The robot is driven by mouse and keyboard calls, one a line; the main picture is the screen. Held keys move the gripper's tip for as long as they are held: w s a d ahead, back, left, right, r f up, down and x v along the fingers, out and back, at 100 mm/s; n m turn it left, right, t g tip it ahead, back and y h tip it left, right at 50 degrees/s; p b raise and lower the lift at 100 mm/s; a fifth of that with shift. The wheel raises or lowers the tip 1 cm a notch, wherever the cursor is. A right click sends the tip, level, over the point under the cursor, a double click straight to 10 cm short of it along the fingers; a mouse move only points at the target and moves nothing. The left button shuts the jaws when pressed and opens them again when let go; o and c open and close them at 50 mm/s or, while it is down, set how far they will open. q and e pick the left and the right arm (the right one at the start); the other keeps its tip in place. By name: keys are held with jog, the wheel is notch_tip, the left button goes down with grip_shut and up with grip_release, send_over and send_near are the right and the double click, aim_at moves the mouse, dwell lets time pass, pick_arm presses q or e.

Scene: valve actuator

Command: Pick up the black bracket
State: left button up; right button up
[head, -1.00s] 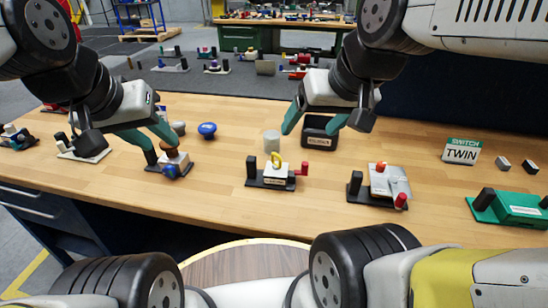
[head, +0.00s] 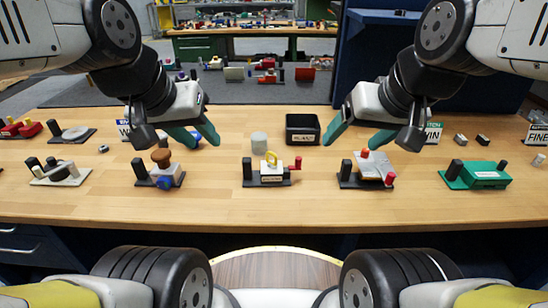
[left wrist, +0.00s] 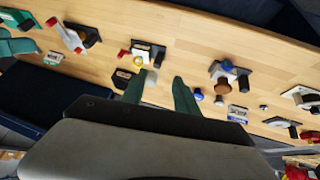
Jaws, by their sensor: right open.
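Several fixtures on the bench have a black base with an upright black post, a bracket-like shape; I cannot tell which one is the black bracket. One black bracket-like base (head: 249,174) at centre carries a white block with a yellow handle and a red knob. Another black base (head: 346,176) at right carries a grey block with red knobs. A third black base (head: 142,174) at left carries a brown knob and a blue knob. My left gripper (head: 200,137) is open and empty above the bench, behind the left fixture. My right gripper (head: 358,139) is open and empty, near the right fixture.
A black bin (head: 302,141) and a white cylinder (head: 259,143) stand behind the centre fixture. A green fixture (head: 476,176) is at far right, a grey one (head: 60,174) at far left. The bench's front strip (head: 270,208) is clear.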

pick_arm(q)
jog(key=w, duration=0.1)
jog(key=n+g+y, duration=0.1)
jog(key=g+y, duration=0.1)
jog(key=g, duration=0.4)
send_over(247, 167)
jog(key=w, duration=0.2)
notch_tip(247, 167, down, 12)
jog(key=shift+s+f, duration=0.15)
notch_tip(247, 167, down, 6)
jog(key=shift+d+f, duration=0.1)
jog(key=shift+s+a+f, duration=0.1)
jog(key=shift+f, duration=1.4)
jog(key=shift+a+f, duration=0.1)
jog(key=shift+f, duration=1.35)
grip_shut()
jog(key=shift+r, duration=0.1)
